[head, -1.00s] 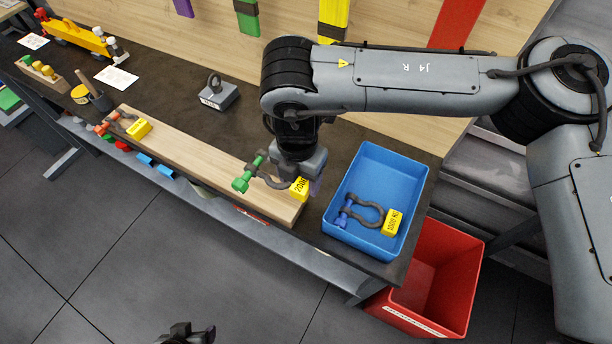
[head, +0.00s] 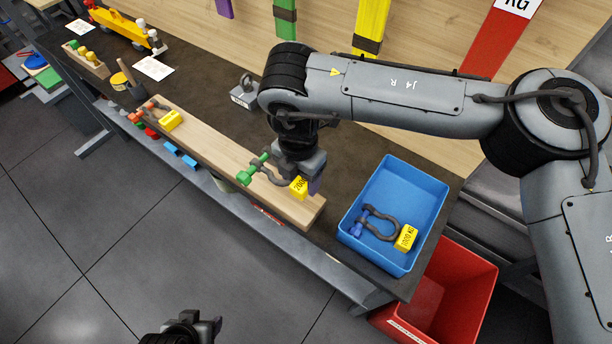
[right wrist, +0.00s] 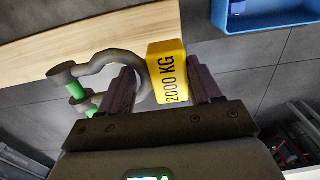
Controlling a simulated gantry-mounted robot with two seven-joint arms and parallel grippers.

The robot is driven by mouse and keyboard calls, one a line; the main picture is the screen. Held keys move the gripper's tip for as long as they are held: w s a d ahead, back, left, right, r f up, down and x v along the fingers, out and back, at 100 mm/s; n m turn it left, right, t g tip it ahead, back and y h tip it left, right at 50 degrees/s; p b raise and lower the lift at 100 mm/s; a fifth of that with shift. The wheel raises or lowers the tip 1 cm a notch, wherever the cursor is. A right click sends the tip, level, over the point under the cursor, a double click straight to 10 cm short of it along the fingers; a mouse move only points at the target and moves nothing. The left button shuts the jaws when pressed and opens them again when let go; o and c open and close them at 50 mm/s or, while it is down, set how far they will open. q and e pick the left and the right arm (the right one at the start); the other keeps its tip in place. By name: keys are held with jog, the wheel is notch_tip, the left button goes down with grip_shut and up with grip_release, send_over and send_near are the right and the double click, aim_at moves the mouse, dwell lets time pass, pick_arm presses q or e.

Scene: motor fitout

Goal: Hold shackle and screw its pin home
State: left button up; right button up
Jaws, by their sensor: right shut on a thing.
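The shackle (head: 271,180) has a dark bow, a green pin (head: 253,168) and a yellow 2000 KG block (head: 299,187) at its bow end. It is at the right end of the wooden board; whether it touches the board is unclear. My right gripper (right wrist: 160,84) is shut on the shackle's bow end, with one finger inside the bow and the other beyond the yellow block in the right wrist view. The green pin shows partly at the left there. How far the pin is threaded cannot be told. My left gripper (head: 204,326) is low in the head view, away from the bench; its jaw state is unclear.
The blue bin (head: 420,187) to the right holds a blue-pinned shackle (head: 378,226). A red bin (head: 462,290) stands below. Another shackle with an orange pin (head: 147,112) lies at the board's far left. A grey weight-like block (head: 243,95) sits behind the wooden board (head: 215,150).

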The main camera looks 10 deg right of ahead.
jog(key=shift+w+a+r+p, duration=0.1)
jog(key=shift+w+a+p, duration=0.15)
jog(key=shift+a, duration=0.2)
jog(key=shift+w+a+p, duration=0.1)
jog(key=shift+w+a, duration=0.25)
jog(key=shift+a, duration=0.1)
jog(key=shift+w+a+p, duration=0.3)
jog(key=shift+w+a, duration=0.1)
jog(key=shift+a, duration=0.25)
jog(key=shift+f+b, duration=0.35)
jog(key=shift+f, duration=0.45)
jog(key=shift+f, duration=0.1)
jog(key=shift+f, duration=0.4)
jog(key=shift+f+b, duration=0.35)
jog(key=shift+f, duration=0.1)
jog(key=shift+f, duration=0.2)
jog(key=shift+f+b, duration=0.35)
jog(key=shift+f, duration=0.4)
jog(key=shift+f, duration=0.1)
